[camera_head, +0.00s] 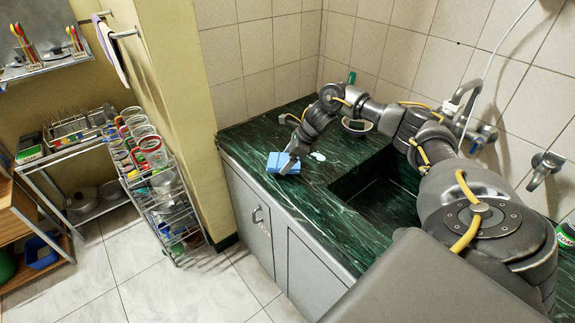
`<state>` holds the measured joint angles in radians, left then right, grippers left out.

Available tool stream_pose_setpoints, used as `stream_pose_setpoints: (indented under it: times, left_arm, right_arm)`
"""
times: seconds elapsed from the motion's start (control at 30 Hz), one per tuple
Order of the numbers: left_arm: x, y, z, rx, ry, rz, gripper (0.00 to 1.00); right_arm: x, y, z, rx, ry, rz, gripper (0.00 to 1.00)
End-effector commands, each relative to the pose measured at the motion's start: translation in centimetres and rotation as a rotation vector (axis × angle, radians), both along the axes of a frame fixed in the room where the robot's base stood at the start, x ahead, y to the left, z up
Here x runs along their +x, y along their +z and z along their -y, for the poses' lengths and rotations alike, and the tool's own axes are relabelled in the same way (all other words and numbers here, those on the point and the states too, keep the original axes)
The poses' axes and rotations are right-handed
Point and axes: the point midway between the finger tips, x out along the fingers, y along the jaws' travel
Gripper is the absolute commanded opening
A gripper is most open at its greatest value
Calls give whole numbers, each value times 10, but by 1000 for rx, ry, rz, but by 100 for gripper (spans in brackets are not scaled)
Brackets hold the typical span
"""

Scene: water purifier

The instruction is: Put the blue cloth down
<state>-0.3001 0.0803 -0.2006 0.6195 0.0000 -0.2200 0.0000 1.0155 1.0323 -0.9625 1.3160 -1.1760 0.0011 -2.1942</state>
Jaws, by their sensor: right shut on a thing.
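The blue cloth (277,161) is a light blue piece near the left front corner of the dark green marble counter (258,131). My right gripper (289,163) points down at the cloth and is shut on it. The cloth is at the counter surface; whether its whole underside touches the counter is too small to tell. The right arm reaches over the counter from the right. My left gripper is not in view.
A pale puddle or patch (318,156) and a bowl (357,126) are nearby. A wire rack (165,205) with jars stands left, past a wall pillar.

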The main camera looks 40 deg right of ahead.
Motion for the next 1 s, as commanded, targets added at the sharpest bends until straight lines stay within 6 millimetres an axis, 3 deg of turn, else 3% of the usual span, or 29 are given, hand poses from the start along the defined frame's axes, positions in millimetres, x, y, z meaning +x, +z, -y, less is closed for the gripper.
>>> stream_pose_setpoints:
  times: [0.2, 0.57, 0.6, 0.77, 1.0]
  left_arm:
    - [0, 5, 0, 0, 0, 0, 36]
    - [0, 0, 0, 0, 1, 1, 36]
    - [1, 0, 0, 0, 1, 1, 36]
    - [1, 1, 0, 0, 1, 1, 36]
    - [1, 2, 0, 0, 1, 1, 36]
  right_arm:
    - [-1, -29, -1, 1, 0, -2, 58]
    - [0, -34, -1, 1, 1, -1, 58]
    - [0, -34, -1, 1, 1, -1, 78]
    - [-1, -33, -1, 1, 1, -2, 98]
    - [-1, -32, -1, 1, 1, -3, 98]
